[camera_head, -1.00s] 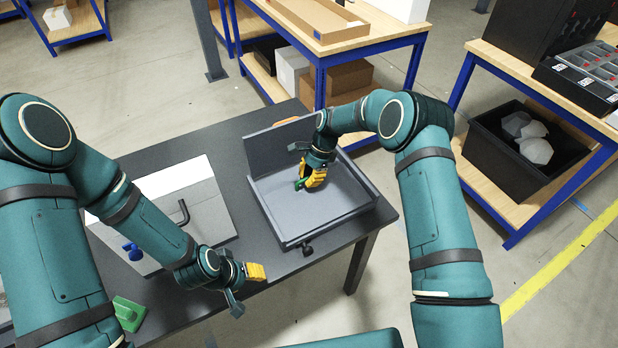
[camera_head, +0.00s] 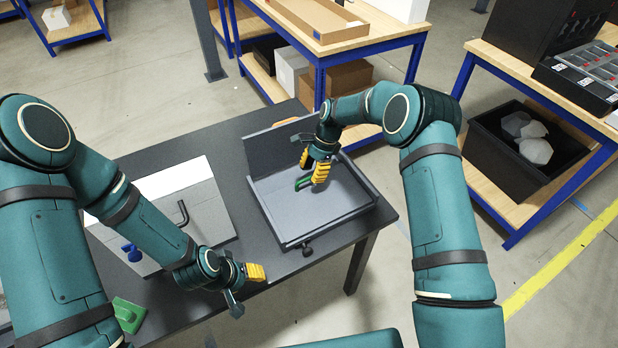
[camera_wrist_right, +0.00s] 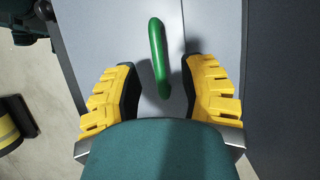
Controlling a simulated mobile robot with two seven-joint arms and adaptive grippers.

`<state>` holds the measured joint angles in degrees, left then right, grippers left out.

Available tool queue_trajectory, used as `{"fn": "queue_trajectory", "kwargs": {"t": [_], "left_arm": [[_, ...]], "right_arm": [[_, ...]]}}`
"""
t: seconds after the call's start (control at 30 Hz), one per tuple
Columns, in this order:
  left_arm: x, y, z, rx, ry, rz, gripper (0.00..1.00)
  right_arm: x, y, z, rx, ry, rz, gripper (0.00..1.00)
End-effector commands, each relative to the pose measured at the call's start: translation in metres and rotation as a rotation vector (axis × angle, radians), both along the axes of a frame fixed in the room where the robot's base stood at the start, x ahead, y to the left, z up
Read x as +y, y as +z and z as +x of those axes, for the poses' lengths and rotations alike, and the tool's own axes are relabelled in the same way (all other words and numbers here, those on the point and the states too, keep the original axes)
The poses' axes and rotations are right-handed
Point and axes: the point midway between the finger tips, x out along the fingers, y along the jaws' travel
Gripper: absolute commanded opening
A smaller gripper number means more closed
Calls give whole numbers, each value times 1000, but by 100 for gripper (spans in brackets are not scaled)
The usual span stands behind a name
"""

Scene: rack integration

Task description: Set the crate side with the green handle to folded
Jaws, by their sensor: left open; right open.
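The grey crate (camera_head: 345,207) stands on the dark table. One of its sides (camera_head: 272,147) is upright at the back. The green handle (camera_head: 303,183) is on a grey panel lying flat, or nearly so, inside the crate; the handle also shows in the right wrist view (camera_wrist_right: 158,55). My right gripper (camera_head: 312,169) is open just above the handle. In the right wrist view its yellow fingers are on either side of the handle, apart from it. My left gripper (camera_head: 246,287) is open and empty near the table's front edge, left of the crate.
A grey-white board (camera_head: 205,205) with a black bent handle (camera_head: 183,212) and a blue knob (camera_head: 132,252) lies left of the crate. A green block (camera_head: 128,315) is at the lower left. Wooden workbenches with blue frames stand behind and to the right.

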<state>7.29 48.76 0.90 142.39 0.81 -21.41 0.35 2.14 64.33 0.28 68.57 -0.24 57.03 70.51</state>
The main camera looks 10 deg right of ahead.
Motion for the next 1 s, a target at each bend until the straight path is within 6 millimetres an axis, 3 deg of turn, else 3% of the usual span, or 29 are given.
{"fn": "queue_trajectory", "kwargs": {"t": [0.2,0.43,1.0], "left_arm": [[0,0,0,0,0,0,50],[0,0,0,0,0,0,50],[0,0,0,0,0,0,50]], "right_arm": [[-16,43,9,-3,0,0,41],[-27,73,14,-2,1,0,41],[-30,82,15,0,0,0,41]]}}
